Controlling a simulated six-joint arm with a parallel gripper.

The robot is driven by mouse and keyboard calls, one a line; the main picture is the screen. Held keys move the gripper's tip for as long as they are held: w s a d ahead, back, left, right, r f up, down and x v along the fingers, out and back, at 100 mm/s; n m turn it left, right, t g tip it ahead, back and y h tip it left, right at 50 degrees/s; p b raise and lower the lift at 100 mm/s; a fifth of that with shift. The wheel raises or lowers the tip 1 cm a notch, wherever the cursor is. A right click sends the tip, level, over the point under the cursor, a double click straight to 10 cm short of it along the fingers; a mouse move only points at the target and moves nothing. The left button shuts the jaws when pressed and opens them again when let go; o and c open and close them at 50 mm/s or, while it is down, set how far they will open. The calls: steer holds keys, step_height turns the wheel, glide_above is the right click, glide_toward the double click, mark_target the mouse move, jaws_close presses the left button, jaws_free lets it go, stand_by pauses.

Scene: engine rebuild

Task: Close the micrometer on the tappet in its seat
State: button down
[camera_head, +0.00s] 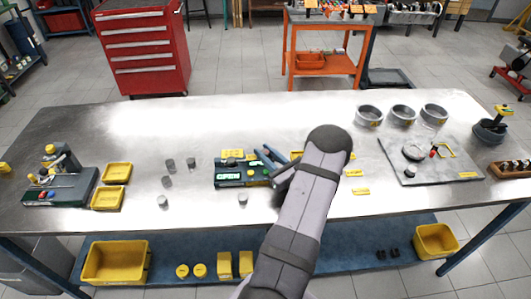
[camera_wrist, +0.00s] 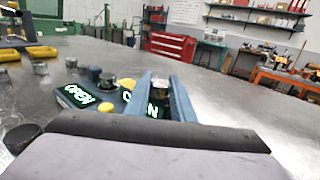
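The micrometer station (camera_head: 228,187) is a dark block on the middle of the bench, with a lit green OPEN sign (camera_head: 232,204) on its front. In the wrist view the station (camera_wrist: 82,105) shows two OPEN signs, one partly behind a finger. My gripper (camera_head: 271,163) is over the station's right side; my arm hides part of that side. In the wrist view my gripper (camera_wrist: 158,95) is open, with two blue fingers either side of a small metallic, yellowish part (camera_wrist: 160,90). I cannot tell whether they touch it. The tappet in its seat cannot be made out clearly.
Several loose grey cylinders (camera_head: 169,165) stand left of the station. Two yellow trays (camera_head: 117,172) and a dark fixture (camera_head: 62,187) lie farther left. A grey plate (camera_head: 425,165) and metal rings (camera_head: 403,114) are at right. The bench's back left is clear.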

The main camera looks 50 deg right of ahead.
steer(key=shift+d+f+y+b, duration=0.15)
steer(key=shift+y+b, duration=0.15)
steer(key=shift+b, duration=0.25)
steer(key=n+y+b, duration=0.2)
steer(key=y+b, duration=0.1)
steer(key=b, duration=0.1)
steer(key=shift+f+n, duration=0.2)
steer(key=shift+n, duration=0.2)
steer(key=n+y+b, duration=0.2)
steer(key=y+b, duration=0.1)
steer(key=y, duration=0.1)
steer(key=shift+r, duration=0.1)
steer(key=shift+r+n+y+b, duration=0.1)
steer(key=shift+n+y+b, duration=0.4)
steer(key=shift+y+b, duration=0.2)
steer(key=shift+r+g, duration=0.1)
steer(key=shift+g, duration=0.2)
steer(key=c, duration=1.5)
jaws_free()
steer(key=shift+s, duration=0.1)
